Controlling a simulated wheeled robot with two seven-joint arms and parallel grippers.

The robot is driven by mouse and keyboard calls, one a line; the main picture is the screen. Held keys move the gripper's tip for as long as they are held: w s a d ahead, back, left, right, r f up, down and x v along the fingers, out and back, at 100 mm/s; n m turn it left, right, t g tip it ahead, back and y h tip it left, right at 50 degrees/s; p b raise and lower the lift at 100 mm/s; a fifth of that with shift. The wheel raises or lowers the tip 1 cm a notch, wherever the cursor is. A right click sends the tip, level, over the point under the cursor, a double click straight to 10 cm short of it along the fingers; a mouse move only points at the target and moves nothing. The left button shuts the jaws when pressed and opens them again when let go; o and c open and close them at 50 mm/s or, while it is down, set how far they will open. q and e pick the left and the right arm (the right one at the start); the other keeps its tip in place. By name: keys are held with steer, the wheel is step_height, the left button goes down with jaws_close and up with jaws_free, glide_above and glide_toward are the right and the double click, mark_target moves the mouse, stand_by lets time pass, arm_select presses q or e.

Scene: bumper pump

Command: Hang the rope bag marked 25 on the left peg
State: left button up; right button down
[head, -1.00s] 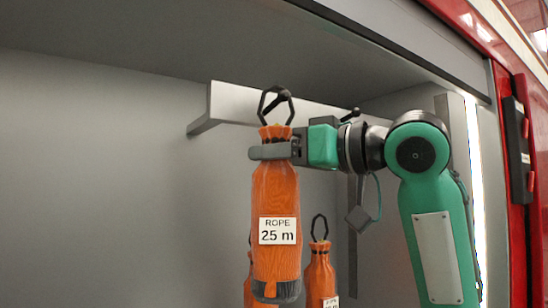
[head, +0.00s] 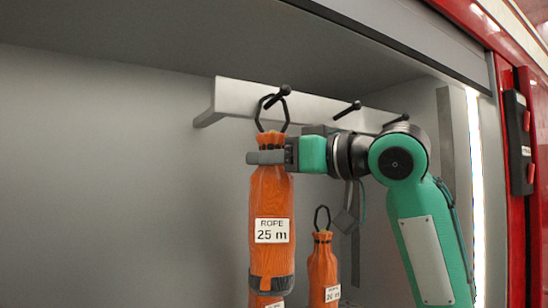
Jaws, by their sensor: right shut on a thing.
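The orange rope bag marked 25 m (head: 271,205) hangs upright with a black loop (head: 259,113) at its top. My right gripper (head: 268,157) is shut around the bag's neck, just below the loop. The left peg (head: 278,96), a black rod with a round tip, sticks out from the pale rail. The peg crosses the upper part of the loop and seems to pass through it; I cannot tell whether the loop bears on it. My left gripper is out of view.
The pale rail (head: 235,97) also carries a middle peg (head: 348,108) and a right peg (head: 397,119), both bare. A second orange bag (head: 322,265), marked 20 m, stands lower right. Another orange bag (head: 264,301) is mostly hidden behind the held one. Grey walls enclose the locker.

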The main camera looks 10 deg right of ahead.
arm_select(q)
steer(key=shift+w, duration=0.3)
arm_select(e)
steer(key=shift+f, duration=0.15)
steer(key=c, duration=0.8)
jaws_free()
steer(key=shift+s+d, duration=0.15)
arm_select(q)
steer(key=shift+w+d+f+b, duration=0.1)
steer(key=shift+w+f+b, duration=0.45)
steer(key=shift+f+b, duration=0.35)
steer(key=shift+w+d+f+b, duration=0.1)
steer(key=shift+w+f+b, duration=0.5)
steer(key=shift+b, duration=0.5)
arm_select(e)
steer(key=shift+v, duration=6.75)
